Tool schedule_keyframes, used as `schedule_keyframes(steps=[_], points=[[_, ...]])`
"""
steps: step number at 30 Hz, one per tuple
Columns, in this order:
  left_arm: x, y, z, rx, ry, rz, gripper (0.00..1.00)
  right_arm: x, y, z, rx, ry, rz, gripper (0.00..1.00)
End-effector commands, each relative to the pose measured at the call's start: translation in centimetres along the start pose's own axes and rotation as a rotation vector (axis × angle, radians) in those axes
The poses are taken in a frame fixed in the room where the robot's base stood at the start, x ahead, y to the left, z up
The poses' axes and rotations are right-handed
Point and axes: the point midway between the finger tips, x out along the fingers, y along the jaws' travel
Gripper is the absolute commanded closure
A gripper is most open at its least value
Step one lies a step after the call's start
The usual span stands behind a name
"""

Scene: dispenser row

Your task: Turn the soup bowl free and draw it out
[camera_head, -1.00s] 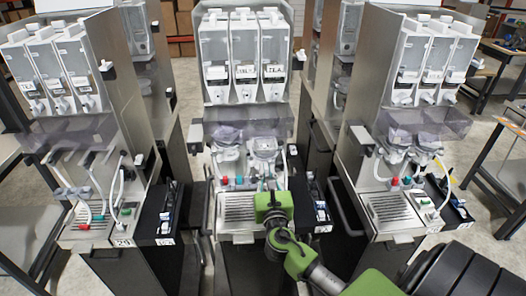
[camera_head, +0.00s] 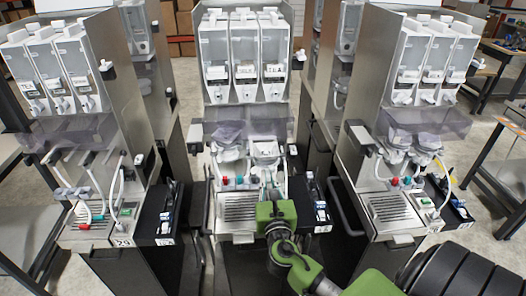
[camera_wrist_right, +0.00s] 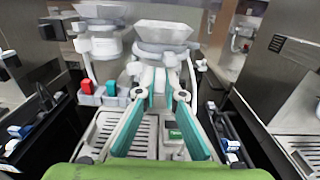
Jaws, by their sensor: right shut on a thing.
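Two whitish mixing bowls hang side by side on the middle dispenser, the left bowl (camera_head: 228,153) and the right bowl (camera_head: 266,149). In the right wrist view the right bowl (camera_wrist_right: 163,33) is straight ahead of my right gripper (camera_wrist_right: 160,82). Its teal-lined fingers point up at that bowl's lower part and are shut on it. The exact contact is small and partly covered by the fingers. In the head view my right gripper (camera_head: 266,184) is just below the right bowl, its green wrist over the drip tray. Which bowl is the soup bowl cannot be read. My left gripper is not in view.
Red and teal knobs (camera_wrist_right: 86,86) sit left of the fingers. Pale hoses run down beside the bowls. A slotted drip tray (camera_head: 239,212) lies below. Black side holders (camera_head: 316,205) flank the machine. Similar dispensers stand left (camera_head: 85,120) and right (camera_head: 410,130).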

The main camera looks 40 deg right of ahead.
Motion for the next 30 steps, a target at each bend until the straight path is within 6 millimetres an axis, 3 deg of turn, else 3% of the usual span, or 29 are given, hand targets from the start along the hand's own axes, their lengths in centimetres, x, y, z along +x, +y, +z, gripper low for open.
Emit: schedule_keyframes(steps=[30], points=[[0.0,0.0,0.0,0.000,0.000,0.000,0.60,-4.6,0.1,0.1,-0.001,-0.001,0.001,1.00]])
